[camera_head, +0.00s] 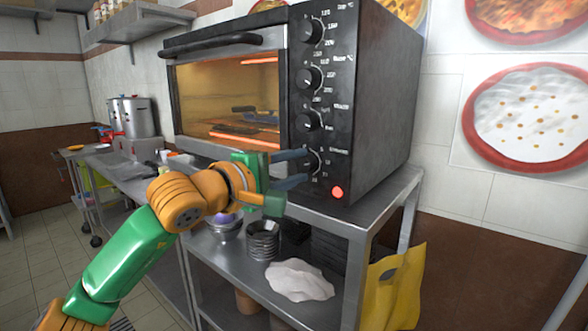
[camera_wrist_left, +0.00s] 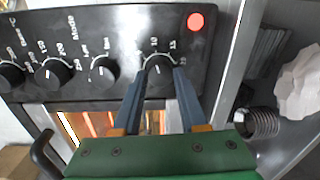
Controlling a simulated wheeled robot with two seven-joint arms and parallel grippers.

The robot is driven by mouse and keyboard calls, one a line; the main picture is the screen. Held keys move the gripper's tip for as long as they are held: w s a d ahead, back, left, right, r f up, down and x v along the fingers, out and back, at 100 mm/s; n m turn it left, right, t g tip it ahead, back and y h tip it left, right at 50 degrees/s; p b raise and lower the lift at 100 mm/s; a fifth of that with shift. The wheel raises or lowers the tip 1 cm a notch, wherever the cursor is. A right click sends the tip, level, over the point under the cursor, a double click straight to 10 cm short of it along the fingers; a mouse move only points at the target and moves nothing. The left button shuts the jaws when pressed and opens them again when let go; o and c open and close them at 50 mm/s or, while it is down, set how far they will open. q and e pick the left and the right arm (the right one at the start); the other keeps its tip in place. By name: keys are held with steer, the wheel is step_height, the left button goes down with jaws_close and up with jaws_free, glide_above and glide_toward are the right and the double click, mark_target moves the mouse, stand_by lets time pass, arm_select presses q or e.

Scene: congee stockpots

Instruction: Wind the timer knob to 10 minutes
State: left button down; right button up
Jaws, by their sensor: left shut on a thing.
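The oven (camera_head: 365,95) is a dark box with a glowing window on a metal table. Its control panel has a column of black knobs. The timer knob (camera_wrist_left: 158,63) is the lowest one, nearest the red light (camera_wrist_left: 195,21). My left gripper (camera_wrist_left: 160,73) is shut on this knob, with one blue finger on each side. In the head view the left gripper (camera_head: 306,168) reaches the panel from the left, and its fingers partly hide the knob. White numbers, including 10 and 15, are printed around it. The exact pointer direction is hard to read. My right gripper is not in view.
The other knobs (camera_head: 309,77) sit above in a column. The oven door handle (camera_head: 215,43) sticks out at upper left. Below, a metal shelf (camera_head: 222,262) holds stacked dark bowls (camera_head: 263,240) and a white cloth-like item (camera_head: 299,280). A yellow bag (camera_head: 394,288) hangs at the right.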

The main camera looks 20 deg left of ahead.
arm_select(q)
steer(key=shift+m, duration=0.6)
steer(key=shift+c, duration=2.2)
jaws_free()
steer(key=shift+s+a+f+b, duration=0.1)
steer(key=shift+s+b, duration=0.1)
steer(key=shift+b, duration=0.15)
steer(key=b+v, duration=0.2)
steer(key=v, duration=0.4)
steer(key=shift+s, duration=0.25)
